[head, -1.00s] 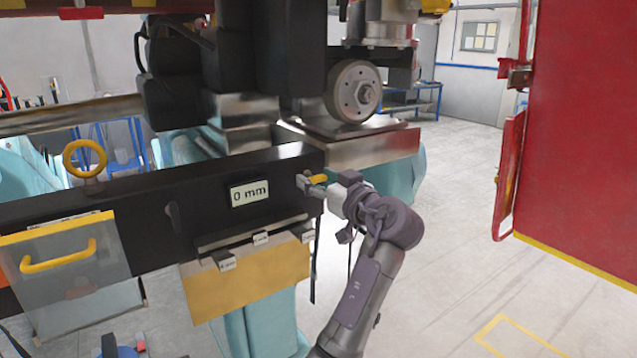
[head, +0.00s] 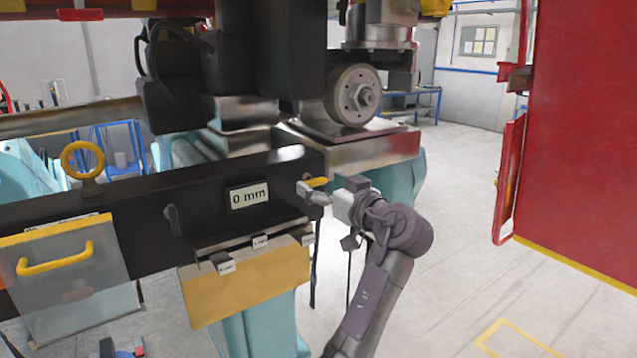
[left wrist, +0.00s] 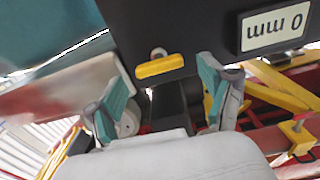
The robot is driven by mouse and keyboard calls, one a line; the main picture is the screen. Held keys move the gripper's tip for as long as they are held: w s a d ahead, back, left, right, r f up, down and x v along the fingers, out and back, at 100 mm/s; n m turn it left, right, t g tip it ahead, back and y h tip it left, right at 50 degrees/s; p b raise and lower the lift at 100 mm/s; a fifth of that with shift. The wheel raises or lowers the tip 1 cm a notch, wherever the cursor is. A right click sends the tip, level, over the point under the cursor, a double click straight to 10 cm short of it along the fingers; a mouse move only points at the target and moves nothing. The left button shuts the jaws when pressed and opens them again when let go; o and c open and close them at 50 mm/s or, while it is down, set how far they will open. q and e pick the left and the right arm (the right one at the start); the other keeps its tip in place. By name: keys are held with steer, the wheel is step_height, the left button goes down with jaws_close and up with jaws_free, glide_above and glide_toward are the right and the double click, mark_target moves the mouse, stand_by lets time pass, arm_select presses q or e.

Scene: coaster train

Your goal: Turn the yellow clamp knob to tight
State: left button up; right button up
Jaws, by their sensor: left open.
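The yellow clamp knob (head: 317,182) is a short bar near the right end of the black beam (head: 135,197). In the left wrist view the knob (left wrist: 160,66) lies almost level across the picture, below a small round metal pivot. My left gripper (head: 314,193) is just in front of the knob, partly overlapping it in the head view. In the left wrist view its teal-padded fingers (left wrist: 165,90) are spread wide, with the knob ahead of the gap and nothing held. I cannot tell any tight marking. My right gripper is not in view.
A "0 mm" display (head: 249,195) sits on the beam left of the knob. A tan plate (head: 245,278) with labelled tabs hangs below. A grinding wheel (head: 354,95) stands above. A red cabinet (head: 585,130) is at right, with open floor between.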

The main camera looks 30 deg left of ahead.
arm_select(q)
steer(key=v, duration=1)
steer(key=shift+d, duration=0.15)
steer(key=shift+s, duration=0.1)
